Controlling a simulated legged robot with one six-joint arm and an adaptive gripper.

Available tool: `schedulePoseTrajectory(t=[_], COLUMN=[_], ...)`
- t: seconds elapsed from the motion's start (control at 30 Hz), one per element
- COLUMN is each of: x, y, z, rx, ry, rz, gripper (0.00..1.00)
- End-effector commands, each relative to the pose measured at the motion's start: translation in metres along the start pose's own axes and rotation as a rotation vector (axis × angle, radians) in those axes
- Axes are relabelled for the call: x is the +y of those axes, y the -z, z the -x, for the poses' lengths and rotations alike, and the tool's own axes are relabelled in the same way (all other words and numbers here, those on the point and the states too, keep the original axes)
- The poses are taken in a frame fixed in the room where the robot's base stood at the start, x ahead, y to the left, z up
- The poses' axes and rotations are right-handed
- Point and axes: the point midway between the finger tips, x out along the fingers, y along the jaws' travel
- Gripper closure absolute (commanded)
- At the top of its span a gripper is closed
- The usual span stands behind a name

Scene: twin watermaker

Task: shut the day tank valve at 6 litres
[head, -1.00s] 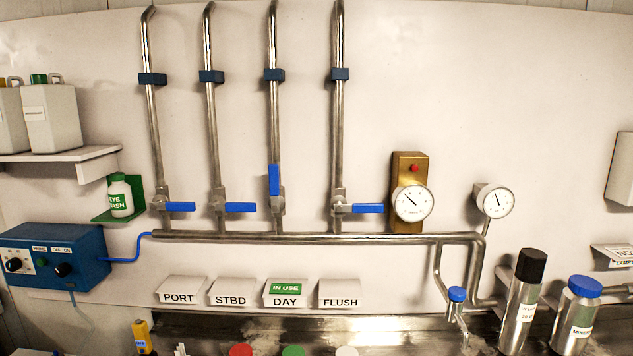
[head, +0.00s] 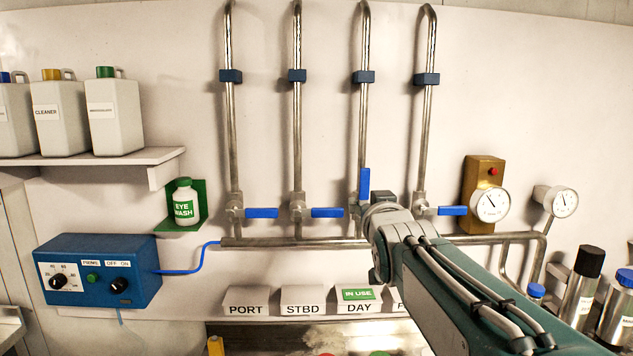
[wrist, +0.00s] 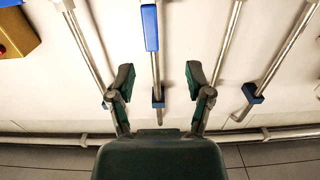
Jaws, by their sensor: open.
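The day valve's blue lever (head: 363,183) stands upright, in line with its pipe, above the DAY label (head: 358,301) with its green IN USE tag. In the wrist view the lever (wrist: 150,27) is at the top, and its pipe runs down between my fingers. My gripper (wrist: 158,75) is open and empty, its two fingers apart on either side of that pipe and not touching the lever. In the head view my wrist covers the area right of the valve, and the fingers cannot be made out. The brass-backed dial (head: 491,204) has its needle toward the upper left; its figures are too small to read.
The port lever (head: 262,213), stbd lever (head: 327,213) and flush lever (head: 452,211) lie horizontal. A blue control box (head: 98,270) is at left. A second gauge (head: 564,202) is at right. Blue pipe clamps (head: 364,77) sit higher up.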

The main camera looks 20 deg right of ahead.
Motion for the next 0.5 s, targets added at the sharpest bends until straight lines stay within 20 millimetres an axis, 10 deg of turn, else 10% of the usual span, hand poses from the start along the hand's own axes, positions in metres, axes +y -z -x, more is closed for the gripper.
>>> schedulePoseTrajectory(t=[0.5], x=[0.004], y=[0.011], z=[-0.056], rx=[0.040], ry=[-0.006], rz=[0.002], gripper=[0.34])
